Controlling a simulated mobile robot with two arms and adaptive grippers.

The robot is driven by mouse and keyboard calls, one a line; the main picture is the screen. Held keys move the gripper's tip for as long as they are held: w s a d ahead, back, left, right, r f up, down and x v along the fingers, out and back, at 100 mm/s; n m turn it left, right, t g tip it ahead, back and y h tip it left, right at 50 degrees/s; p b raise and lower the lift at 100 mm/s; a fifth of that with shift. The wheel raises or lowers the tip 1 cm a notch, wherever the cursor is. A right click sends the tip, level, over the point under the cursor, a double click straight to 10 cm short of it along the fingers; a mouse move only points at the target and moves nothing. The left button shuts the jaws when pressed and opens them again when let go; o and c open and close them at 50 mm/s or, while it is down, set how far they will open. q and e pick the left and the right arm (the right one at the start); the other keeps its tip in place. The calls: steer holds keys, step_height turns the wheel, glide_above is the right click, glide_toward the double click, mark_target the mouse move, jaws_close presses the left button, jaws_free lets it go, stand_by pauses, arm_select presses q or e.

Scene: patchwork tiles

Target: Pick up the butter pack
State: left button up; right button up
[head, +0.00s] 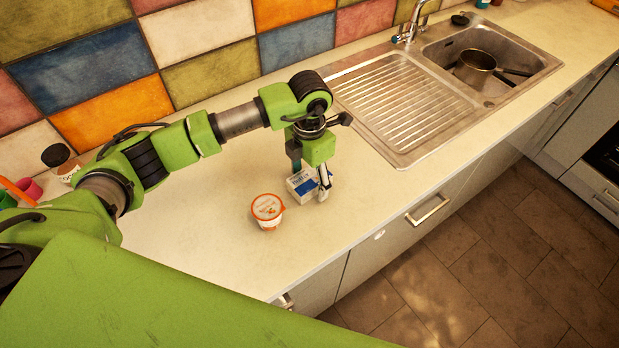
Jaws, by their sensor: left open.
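The butter pack (301,187) is a small white and blue box on the pale countertop, left of the sink. My left gripper (312,184) points down over it from above. Its jaws are open, with one finger in front of the pack at its right and the other behind it, partly hidden. The fingers partly cover the pack, and I cannot tell whether they touch it. My right gripper does not show.
A small white tub with an orange lid (267,208) stands just left of the butter pack. The steel sink (450,62) holds a pot (474,66). Jars and cups cluster at the far left. The countertop (215,240) is clear in front, up to its edge.

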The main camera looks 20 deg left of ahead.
arm_select(q)
steer(key=c, duration=1.4)
steer(key=shift+r, duration=0.1)
